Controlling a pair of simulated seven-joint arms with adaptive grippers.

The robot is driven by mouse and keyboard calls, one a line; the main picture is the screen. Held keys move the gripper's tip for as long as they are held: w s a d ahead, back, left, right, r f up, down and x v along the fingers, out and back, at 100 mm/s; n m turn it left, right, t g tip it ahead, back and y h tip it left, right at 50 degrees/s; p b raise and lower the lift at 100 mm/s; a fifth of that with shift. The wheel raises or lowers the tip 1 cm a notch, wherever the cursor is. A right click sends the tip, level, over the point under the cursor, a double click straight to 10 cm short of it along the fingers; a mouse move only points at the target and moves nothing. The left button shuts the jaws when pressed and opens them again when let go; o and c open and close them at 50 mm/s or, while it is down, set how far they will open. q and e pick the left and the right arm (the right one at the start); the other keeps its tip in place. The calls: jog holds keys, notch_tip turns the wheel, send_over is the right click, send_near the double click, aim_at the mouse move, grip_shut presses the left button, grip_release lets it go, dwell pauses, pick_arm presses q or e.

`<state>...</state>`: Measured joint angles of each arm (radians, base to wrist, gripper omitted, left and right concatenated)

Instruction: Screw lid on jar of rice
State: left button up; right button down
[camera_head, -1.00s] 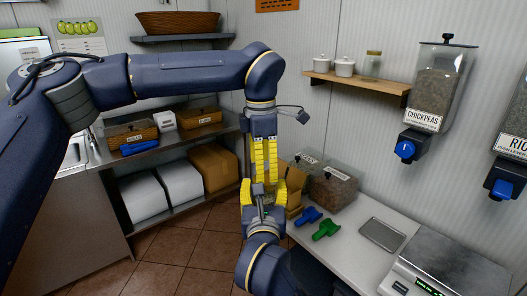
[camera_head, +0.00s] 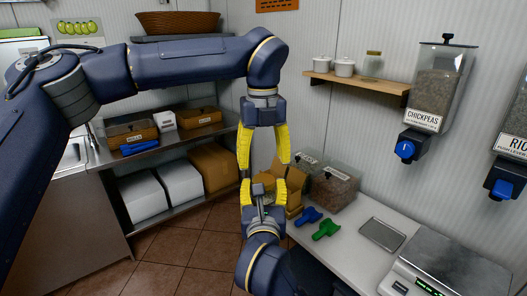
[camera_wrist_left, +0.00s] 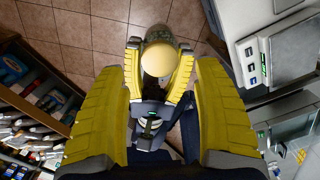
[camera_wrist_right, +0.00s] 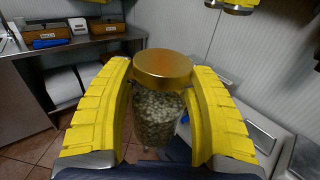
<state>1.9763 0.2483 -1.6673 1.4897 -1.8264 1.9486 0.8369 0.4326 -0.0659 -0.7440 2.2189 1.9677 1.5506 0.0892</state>
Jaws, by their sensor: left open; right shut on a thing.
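The glass jar (camera_wrist_right: 155,120), filled with pale grains, stands upright between the yellow fingers of my right gripper (camera_wrist_right: 157,72), which is shut on it. A gold lid (camera_wrist_right: 163,67) sits on the jar's mouth and looks about level. How tightly it is threaded cannot be seen. In the left wrist view the lid (camera_wrist_left: 160,60) shows from above as a pale yellow disc, beyond my left fingertips. My left gripper (camera_head: 264,162) is open and empty, pointing down above the jar, its fingers spread apart. In the head view, the right gripper (camera_head: 263,187) largely hides the jar.
The white counter (camera_head: 345,262) holds a blue scoop (camera_head: 308,215), a green scoop (camera_head: 326,230), a metal tray (camera_head: 382,233), a scale (camera_head: 455,262) and clear bins (camera_head: 334,184). Chickpea (camera_head: 440,88) and rice (camera_head: 515,118) dispensers hang on the right wall. A shelf (camera_head: 355,83) holds white pots.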

aim_at(263, 179)
pick_arm(q)
jog(key=n, duration=0.3)
jog(key=r+n, duration=0.1)
jog(key=n, duration=0.2)
jog(key=shift+s, duration=0.1)
jog(key=n, duration=0.4)
jog(key=shift+r+n, duration=0.2)
jog(key=shift+n, duration=0.1)
jog(key=shift+r+n, duration=0.25)
jog(key=shift+n, duration=1.45)
jog(key=shift+f, duration=4)
